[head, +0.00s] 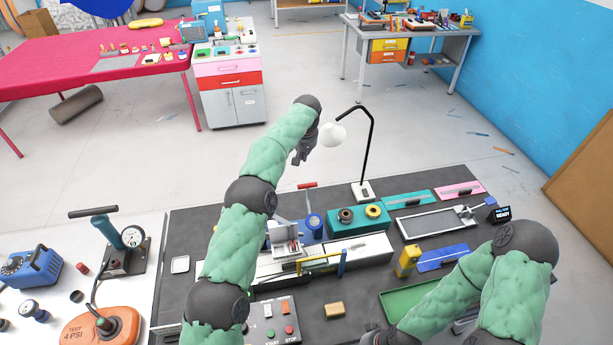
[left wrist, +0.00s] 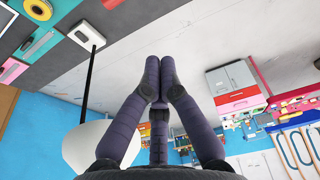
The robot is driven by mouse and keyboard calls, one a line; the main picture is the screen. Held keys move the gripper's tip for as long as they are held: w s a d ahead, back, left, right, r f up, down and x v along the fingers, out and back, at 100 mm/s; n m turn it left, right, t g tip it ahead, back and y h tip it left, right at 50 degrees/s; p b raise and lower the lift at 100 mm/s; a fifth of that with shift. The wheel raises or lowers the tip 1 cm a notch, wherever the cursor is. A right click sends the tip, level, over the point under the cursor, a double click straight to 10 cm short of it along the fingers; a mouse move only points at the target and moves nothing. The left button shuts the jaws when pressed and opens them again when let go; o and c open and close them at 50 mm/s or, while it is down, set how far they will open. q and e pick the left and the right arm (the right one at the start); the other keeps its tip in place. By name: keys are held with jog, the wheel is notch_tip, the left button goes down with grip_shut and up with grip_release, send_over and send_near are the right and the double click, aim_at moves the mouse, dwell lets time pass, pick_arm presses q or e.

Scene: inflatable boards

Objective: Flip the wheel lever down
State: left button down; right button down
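A red-handled lever (head: 307,185) sticks up at the back of the bench, above a blue machine with a blue round wheel (head: 314,222). I take it for the wheel lever. It is partly hidden behind the machine's parts, and I cannot make it out in the left wrist view. My left gripper (head: 299,157) is above and behind the lever, apart from it. In the left wrist view its fingers (left wrist: 158,68) meet at the tips with nothing visible between them. My right gripper (head: 374,338) is low at the bottom edge, mostly cut off.
A lamp with a white shade (head: 333,135) stands close right of my left gripper; its shade (left wrist: 88,148) is also near in the left wrist view. A teal block with rolls (head: 358,222) sits right of the wheel. A start/stop box (head: 271,322) is in front.

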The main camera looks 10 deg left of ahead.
pick_arm(q)
jog(key=shift+w+f, duration=0.1)
jog(key=shift+w, duration=0.2)
pick_arm(e)
jog(key=shift+w+f, duration=0.15)
jog(key=shift+w, duration=0.1)
pick_arm(q)
jog(key=shift+s, duration=0.1)
notch_tip(320, 180, down, 9)
jog(key=s+p, duration=0.1)
jog(key=p, duration=0.1)
jog(key=shift+d+f, duration=0.15)
jog(key=shift+d, duration=0.15)
pick_arm(e)
jog(key=shift+r, duration=1.05)
pick_arm(q)
jog(key=shift+s, duration=0.1)
pick_arm(e)
jog(key=shift+f, duration=0.15)
